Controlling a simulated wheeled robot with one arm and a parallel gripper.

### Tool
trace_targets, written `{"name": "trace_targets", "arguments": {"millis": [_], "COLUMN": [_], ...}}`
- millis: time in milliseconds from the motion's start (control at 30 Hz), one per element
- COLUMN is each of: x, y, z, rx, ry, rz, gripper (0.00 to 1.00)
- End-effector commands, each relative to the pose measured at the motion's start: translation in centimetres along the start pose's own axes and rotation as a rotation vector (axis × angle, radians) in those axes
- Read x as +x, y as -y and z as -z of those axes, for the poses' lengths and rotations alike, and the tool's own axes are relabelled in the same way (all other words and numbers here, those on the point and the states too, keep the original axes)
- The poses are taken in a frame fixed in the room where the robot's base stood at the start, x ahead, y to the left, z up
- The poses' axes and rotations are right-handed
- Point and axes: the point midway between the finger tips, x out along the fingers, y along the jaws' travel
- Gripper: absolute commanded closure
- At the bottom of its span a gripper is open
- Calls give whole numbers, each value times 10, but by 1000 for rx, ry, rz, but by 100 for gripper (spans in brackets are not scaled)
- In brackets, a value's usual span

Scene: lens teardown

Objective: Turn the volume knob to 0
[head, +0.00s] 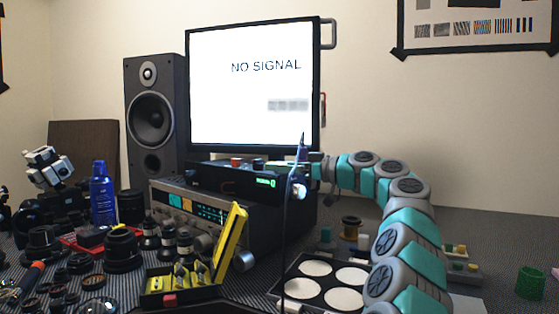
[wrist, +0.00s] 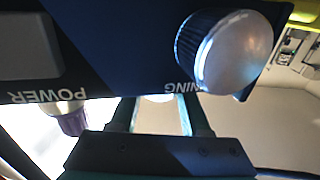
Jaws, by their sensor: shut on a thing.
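A black unit (head: 215,180) with a small lit green display (head: 266,183) sits on the silver-fronted receiver (head: 165,206). My gripper (head: 305,177) is at the unit's right end, beside a pale silver knob there (head: 300,191). In the wrist view my gripper (wrist: 160,118) is shut on a pale knob (wrist: 157,98), mostly hidden between the fingers against the dark panel (wrist: 110,50). No volume label is readable. A large silver ribbed knob (wrist: 228,50) stands beside the grip, next to upside-down lettering ending in "NING". Upside-down "POWER" lettering is at left.
A monitor (head: 250,105) reading "NO SIGNAL" stands behind, with a speaker (head: 152,115) to its left. A yellow open case (head: 228,245), lens parts and a blue bottle (head: 103,195) crowd the left. A black tray with white discs (head: 293,290) lies below my arm.

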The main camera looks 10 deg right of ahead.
Motion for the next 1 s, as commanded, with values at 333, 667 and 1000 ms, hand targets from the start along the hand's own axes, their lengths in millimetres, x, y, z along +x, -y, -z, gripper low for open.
{"name": "trace_targets", "arguments": {"millis": [333,667,1000], "x": [-3,-3,-2], "y": [-1,-1,0], "z": [-2,-3,-2], "rx": [-4,-4,-5], "ry": [4,5,4], "rz": [30,31,33], "gripper": [100,38,23]}}
